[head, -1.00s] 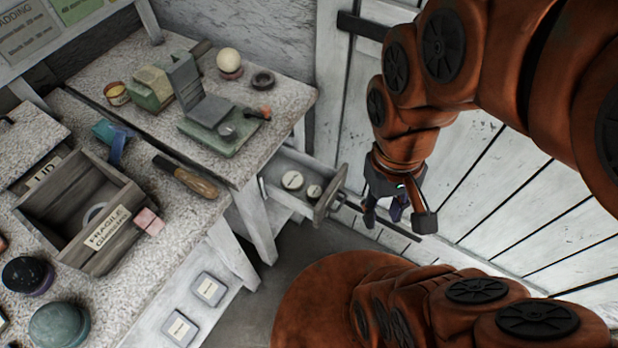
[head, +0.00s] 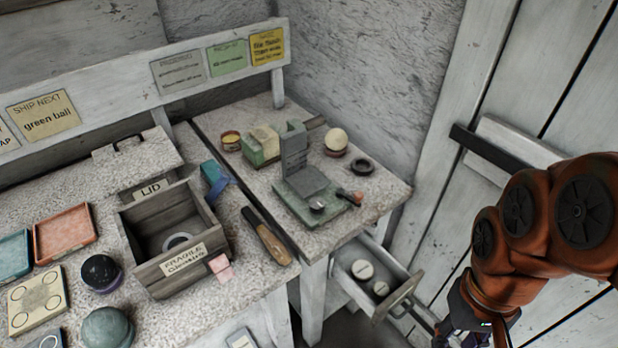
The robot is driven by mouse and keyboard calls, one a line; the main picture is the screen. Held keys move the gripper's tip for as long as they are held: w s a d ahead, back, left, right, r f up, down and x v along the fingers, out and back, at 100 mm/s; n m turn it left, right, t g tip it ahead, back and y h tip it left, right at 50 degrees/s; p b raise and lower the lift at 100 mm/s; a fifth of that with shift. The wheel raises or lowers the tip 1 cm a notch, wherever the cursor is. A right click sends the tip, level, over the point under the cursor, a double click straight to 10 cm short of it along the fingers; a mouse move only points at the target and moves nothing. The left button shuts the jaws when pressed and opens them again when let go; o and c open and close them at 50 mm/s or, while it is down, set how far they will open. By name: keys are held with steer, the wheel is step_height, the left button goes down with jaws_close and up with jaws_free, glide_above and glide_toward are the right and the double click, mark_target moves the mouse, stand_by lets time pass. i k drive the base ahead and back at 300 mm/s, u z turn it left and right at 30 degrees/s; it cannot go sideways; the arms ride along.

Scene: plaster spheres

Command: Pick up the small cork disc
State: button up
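Two round pale-topped discs lie in the open drawer (head: 342,295) at the right-hand bench: a larger disc (head: 362,269) and a smaller disc (head: 380,288) nearer the drawer front. The smaller one may be the small cork disc; its material is too small to tell. My gripper (head: 462,328) is at the bottom right, to the right of the drawer and apart from it. Its fingertips are cut off by the frame's lower edge, so its opening and anything between the fingers cannot be told.
A wooden crate (head: 141,262) marked fragile stands on the left bench. A brown-handled tool (head: 272,243) lies near the bench edge. The right bench holds a green stand (head: 330,212), a pale ball (head: 335,139) and a dark ring (head: 362,166). A plank door is behind my arm.

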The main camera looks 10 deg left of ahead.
mark_target(381, 288)
steer(key=u, duration=0.45)
steer(key=k, duration=1.15)
steer(key=u, duration=1.25)
steer(key=i, duration=0.95)
steer(key=z, duration=0.75)
